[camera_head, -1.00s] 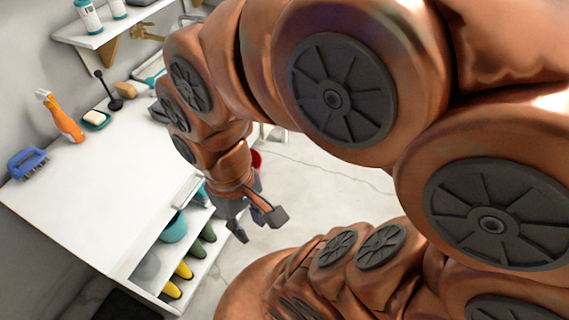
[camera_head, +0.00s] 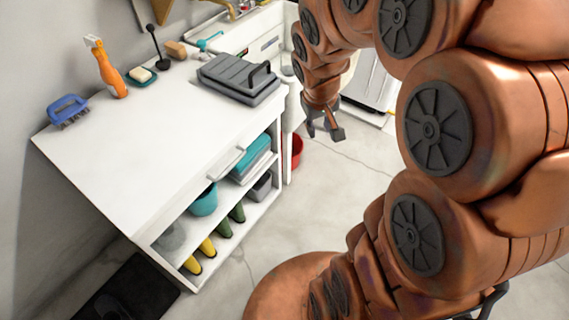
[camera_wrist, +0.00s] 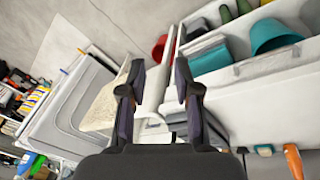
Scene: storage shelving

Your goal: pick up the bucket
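A teal bucket (camera_head: 204,201) sits on the shelf inside the white cabinet, and it also shows at the upper right of the wrist view (camera_wrist: 272,37). A red bucket (camera_head: 297,149) stands on the floor beside the cabinet's far end, partly hidden by it. The red one also shows at the top middle of the wrist view (camera_wrist: 160,48). My gripper (camera_head: 324,128) is open and empty, in the air to the right of the cabinet and apart from both buckets. Its two spread fingers show in the wrist view (camera_wrist: 158,100).
The white cabinet (camera_head: 140,170) carries a grey toolbox (camera_head: 238,78), an orange spray bottle (camera_head: 108,70) and a blue brush (camera_head: 68,110). Yellow and green boots (camera_head: 207,247) stand on its lower shelf. A dark mat (camera_head: 135,290) lies at the front left. The floor (camera_head: 345,185) to the right is open.

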